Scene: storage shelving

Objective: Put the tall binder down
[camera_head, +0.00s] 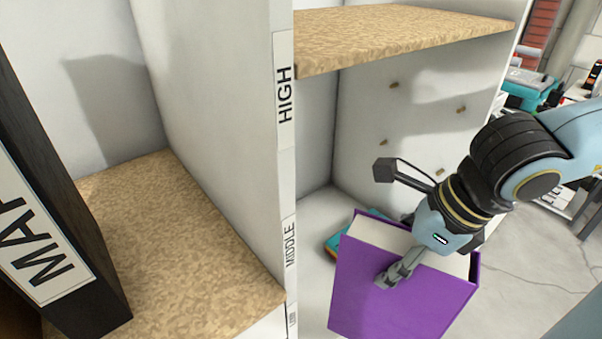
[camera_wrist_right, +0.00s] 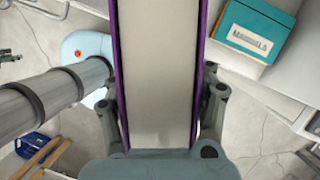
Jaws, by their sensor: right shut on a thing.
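A tall purple binder (camera_head: 400,300) with a white page block hangs upright, slightly tilted, in front of the right shelf bay in the head view. My right gripper (camera_head: 392,276) is shut on it from above, with one finger against its purple cover. In the right wrist view the binder (camera_wrist_right: 158,60) runs between the two fingers, its pale page edge facing the camera. The binder's lower end is cut off by the head frame. My left gripper is out of view.
A black labelled binder (camera_head: 100,290) stands at left on the speckled shelf board (camera_head: 190,240), with free board to its right. A white divider (camera_head: 225,110) separates the bays. A high board (camera_head: 400,35) lies above the right bay. A teal box (camera_wrist_right: 250,30) lies behind the held binder.

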